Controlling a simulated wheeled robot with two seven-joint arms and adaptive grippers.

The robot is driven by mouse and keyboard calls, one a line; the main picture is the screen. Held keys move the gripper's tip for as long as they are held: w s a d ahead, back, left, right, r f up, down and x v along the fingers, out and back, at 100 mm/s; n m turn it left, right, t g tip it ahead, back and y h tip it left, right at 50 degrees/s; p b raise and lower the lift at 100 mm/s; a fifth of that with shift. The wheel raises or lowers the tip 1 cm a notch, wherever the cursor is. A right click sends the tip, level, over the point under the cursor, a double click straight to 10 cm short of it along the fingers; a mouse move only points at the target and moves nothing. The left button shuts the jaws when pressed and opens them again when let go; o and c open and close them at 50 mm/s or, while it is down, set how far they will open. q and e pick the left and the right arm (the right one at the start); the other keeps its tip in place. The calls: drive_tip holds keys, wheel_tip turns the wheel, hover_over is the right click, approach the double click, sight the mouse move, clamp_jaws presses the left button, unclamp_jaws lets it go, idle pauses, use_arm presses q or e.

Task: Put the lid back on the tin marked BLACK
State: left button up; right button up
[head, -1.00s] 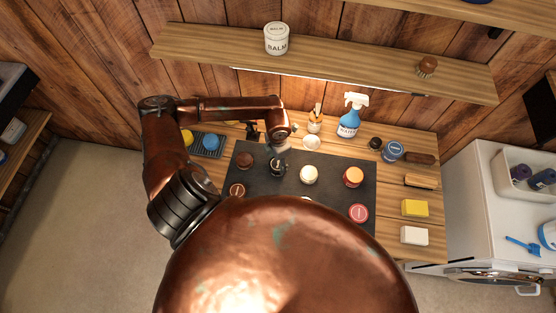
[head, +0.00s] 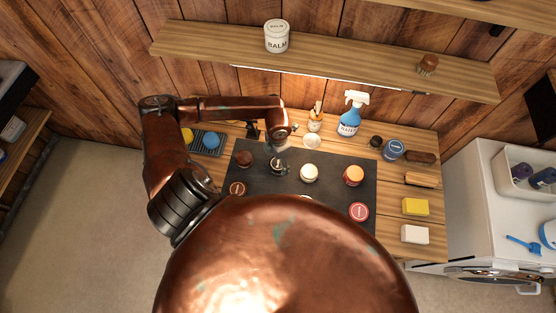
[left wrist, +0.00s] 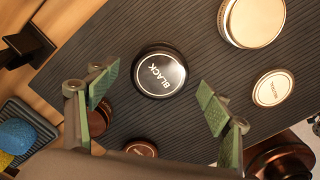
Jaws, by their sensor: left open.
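The black tin (head: 278,168) stands on the dark mat (head: 330,200), mostly behind my left gripper in the head view. In the left wrist view, a round lid marked BLACK (left wrist: 160,74) lies face up and looks seated on the tin, whose dark side shows just past the lid's edge. My left gripper (left wrist: 155,108) is open and empty, its green-padded fingers apart to either side of the lid and clear of it. It also shows in the head view (head: 279,155). My right gripper is not in view.
A cream-topped tin (head: 309,173) and an orange tin (head: 353,176) stand right of the black tin. A brown tin (head: 244,158) is close on its left. A NEUTRAL lid (left wrist: 272,88) and a red lid (head: 358,212) lie on the mat. A spray bottle (head: 350,115) stands behind.

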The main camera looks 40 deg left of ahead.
use_arm(q)
wheel_tip(320, 180, up, 12)
idle(0.6)
